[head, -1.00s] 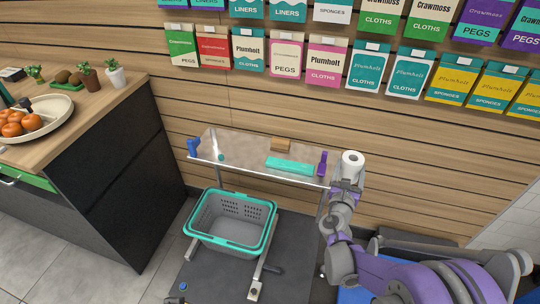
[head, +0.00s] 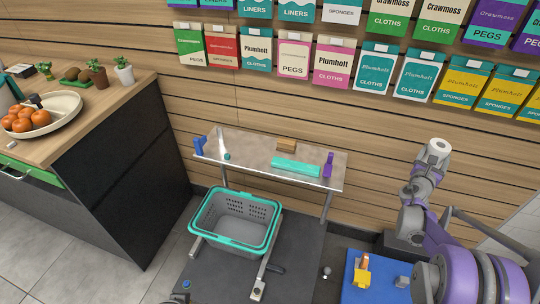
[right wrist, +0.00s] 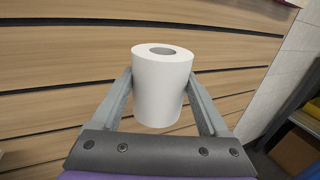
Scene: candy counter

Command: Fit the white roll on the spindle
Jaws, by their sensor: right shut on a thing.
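The white roll (head: 438,147) is at the right in the head view, held up in front of the slatted wall and to the right of the table. My right gripper (head: 433,157) is shut on it. In the right wrist view the white roll (right wrist: 162,92) stands upright between the two fingers, its round hole showing on top. A thin pale rod (head: 221,139) with a teal foot stands at the left of the table; it looks like the spindle, but it is small in view. The roll is well apart from it. My left gripper is not in view.
The narrow table (head: 258,158) bears a teal bar (head: 295,167), a wooden block (head: 286,145), and blue and purple end pieces. A grey basket with a teal rim (head: 198,214) stands below in front. A wooden counter (head: 110,95) is at the left. A blue mat (head: 352,293) lies low right.

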